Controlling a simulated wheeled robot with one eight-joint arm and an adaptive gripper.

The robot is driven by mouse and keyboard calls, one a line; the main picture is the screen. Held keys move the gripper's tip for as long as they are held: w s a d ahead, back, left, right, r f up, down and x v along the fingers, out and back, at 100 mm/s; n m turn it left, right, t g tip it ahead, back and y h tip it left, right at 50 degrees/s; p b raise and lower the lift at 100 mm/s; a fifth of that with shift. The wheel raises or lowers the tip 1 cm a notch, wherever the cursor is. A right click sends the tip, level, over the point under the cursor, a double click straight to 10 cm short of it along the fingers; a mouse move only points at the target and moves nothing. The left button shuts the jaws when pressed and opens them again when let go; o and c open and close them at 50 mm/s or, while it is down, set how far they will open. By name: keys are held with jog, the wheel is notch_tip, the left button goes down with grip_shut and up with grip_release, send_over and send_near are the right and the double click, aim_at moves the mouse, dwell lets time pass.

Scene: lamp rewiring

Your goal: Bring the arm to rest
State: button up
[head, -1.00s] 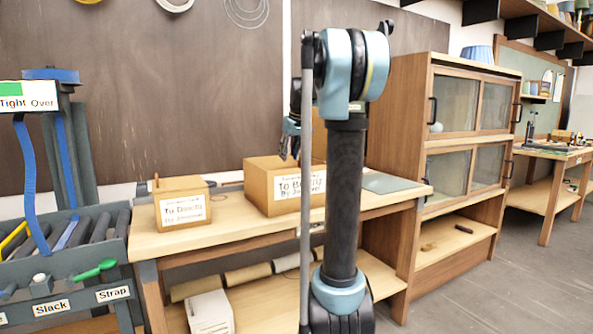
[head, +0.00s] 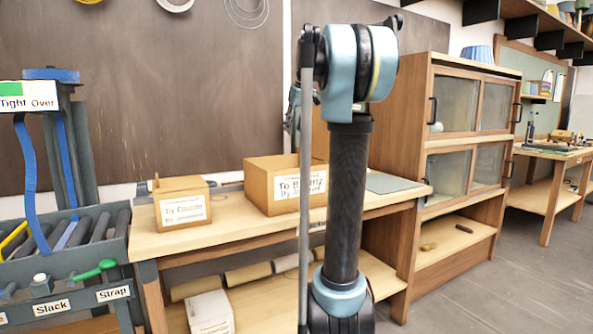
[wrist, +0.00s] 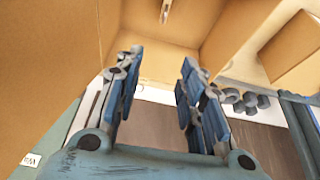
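My gripper (wrist: 162,58) is open in the wrist view, its two blue-padded fingers apart with nothing between them. In the head view my gripper (head: 292,112) is raised behind my own arm and mostly hidden by it. It is above an open cardboard-coloured box (head: 257,186) with a white label on the workbench. The wrist view shows a box's inner wall (wrist: 50,60) close beyond the fingers. A small pale object (wrist: 165,10) shows at that view's top edge; I cannot tell what it is.
A smaller labelled box (head: 182,188) stands left on the workbench (head: 225,228). A grey-green mat (head: 392,183) lies right. A glass-fronted cabinet (head: 470,105) stands close on the right. A rack with tools (head: 60,225) is at the left. Open floor (head: 500,290) lies right.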

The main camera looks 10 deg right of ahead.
jog(key=s+a+f+m+g+h, duration=0.1)
jog(key=s+f+m+g, duration=0.1)
jog(key=s+f, duration=3.8)
jog(key=shift+a+f+m+h, duration=0.3)
jog(key=shift+f+m, duration=0.35)
jog(key=shift+m, duration=0.25)
jog(key=shift+w+f, duration=0.2)
jog(key=shift+w, duration=0.3)
jog(key=shift+d, duration=0.1)
